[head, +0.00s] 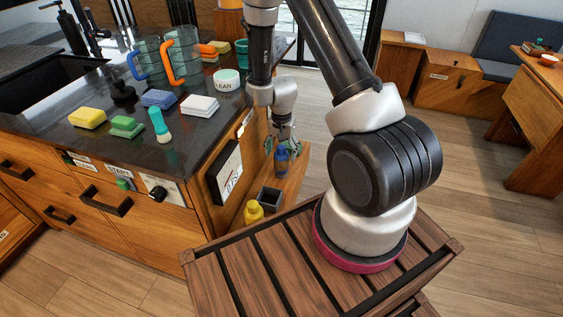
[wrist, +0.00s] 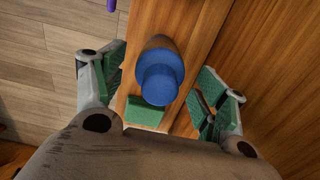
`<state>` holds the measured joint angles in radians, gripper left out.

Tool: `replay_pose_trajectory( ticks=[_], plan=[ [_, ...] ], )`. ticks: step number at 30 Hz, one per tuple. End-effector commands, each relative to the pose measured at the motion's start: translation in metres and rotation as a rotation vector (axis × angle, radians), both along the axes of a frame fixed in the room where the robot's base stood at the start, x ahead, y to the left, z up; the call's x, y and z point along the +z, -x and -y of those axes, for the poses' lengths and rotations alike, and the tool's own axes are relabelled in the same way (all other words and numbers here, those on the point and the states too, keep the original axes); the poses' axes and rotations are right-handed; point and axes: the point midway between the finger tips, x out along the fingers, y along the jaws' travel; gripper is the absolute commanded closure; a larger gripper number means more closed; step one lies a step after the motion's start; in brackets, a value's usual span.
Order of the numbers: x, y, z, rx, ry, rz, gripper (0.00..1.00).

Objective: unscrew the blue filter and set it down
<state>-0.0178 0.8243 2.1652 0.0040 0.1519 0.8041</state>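The blue filter (head: 281,158) stands upright at the side of the counter, above a low wooden ledge. In the wrist view the blue filter (wrist: 160,78) shows from above as a round blue cap on a wider, darker blue body. My gripper (head: 285,139) is over it, pointing down. In the wrist view my gripper (wrist: 160,88) is open, with green-padded fingers to the left and right of the filter and a visible gap on both sides. What holds the filter from below is hidden.
A yellow bottle-like part (head: 253,213) and a dark open box (head: 269,198) are on the ledge (head: 291,190). A framed dial panel (head: 226,173) is on the counter side. Sponges, jugs and a white tub (head: 227,80) crowd the countertop (head: 190,132). A green block (wrist: 145,112) lies beside the filter.

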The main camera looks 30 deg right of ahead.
Motion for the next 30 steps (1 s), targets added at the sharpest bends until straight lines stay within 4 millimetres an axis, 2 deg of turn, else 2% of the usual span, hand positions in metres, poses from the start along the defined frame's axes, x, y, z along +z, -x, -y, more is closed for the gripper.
replay_pose_trajectory(
  ticks=[1, 5, 10, 15, 23, 27, 30],
  plan=[
    [0.0000, 0.0000, 0.0000, 0.000, 0.000, 0.000, 0.45],
    [0.0000, 0.0000, 0.0000, 0.001, 0.000, 0.000, 0.68],
    [0.0000, 0.0000, 0.0000, 0.017, 0.000, 0.000, 0.68],
    [0.0001, 0.0000, 0.0000, 0.145, 0.000, 0.000, 0.68],
    [0.0001, 0.0001, -0.0001, 0.168, 0.000, 0.000, 0.68],
    [0.0002, 0.0001, -0.0001, 0.283, 0.000, 0.000, 0.68],
    [0.0002, 0.0001, -0.0001, 0.304, 0.000, 0.000, 0.68]
  ],
)
